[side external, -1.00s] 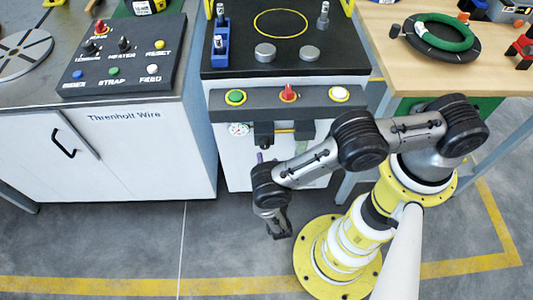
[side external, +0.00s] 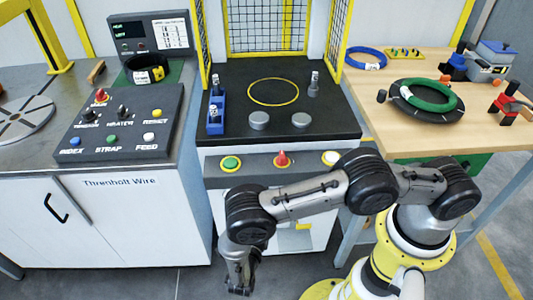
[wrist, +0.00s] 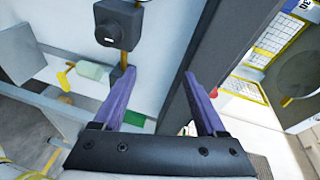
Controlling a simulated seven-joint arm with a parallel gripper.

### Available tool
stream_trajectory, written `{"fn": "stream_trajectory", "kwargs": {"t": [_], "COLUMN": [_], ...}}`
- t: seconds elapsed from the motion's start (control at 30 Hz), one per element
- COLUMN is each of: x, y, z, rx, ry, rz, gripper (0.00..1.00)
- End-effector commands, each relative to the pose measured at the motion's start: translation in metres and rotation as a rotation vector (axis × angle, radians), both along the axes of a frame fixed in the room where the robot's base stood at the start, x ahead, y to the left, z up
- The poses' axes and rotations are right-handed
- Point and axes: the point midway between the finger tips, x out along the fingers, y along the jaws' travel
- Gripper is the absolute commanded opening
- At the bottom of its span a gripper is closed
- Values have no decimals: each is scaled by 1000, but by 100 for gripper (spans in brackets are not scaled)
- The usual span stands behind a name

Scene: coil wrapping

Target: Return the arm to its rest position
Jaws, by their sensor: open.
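My gripper (side external: 240,284) hangs low at the end of my folded arm, in front of the machine with the black top, below its button panel. In the wrist view my gripper's two purple fingers (wrist: 158,88) stand wide apart with nothing between them. The fingers point toward the pale machine front and a dark box (wrist: 120,22) on it. In the side view the gripper is small and dark, and its fingertips are hard to make out.
A button panel (side external: 256,172) juts from the black-topped machine (side external: 330,125). A control box (side external: 118,125) stands on the grey cabinet (side external: 130,215) at left. The wooden table (side external: 385,115) at right holds a black ring with a green coil (side external: 428,97) and a blue coil (side external: 365,58).

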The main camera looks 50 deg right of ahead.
Motion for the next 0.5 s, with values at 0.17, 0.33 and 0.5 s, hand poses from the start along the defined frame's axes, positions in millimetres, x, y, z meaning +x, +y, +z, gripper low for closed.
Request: {"fn": "stream_trajectory", "kwargs": {"t": [0.17, 0.33, 0.5], "x": [7, 4, -8], "y": [-16, -35, -57], "z": [73, 132, 188], "rx": [279, 488, 671], "ry": [-275, -527, -789], "rz": [-286, -544, -806], "gripper": [74, 74, 74]}}
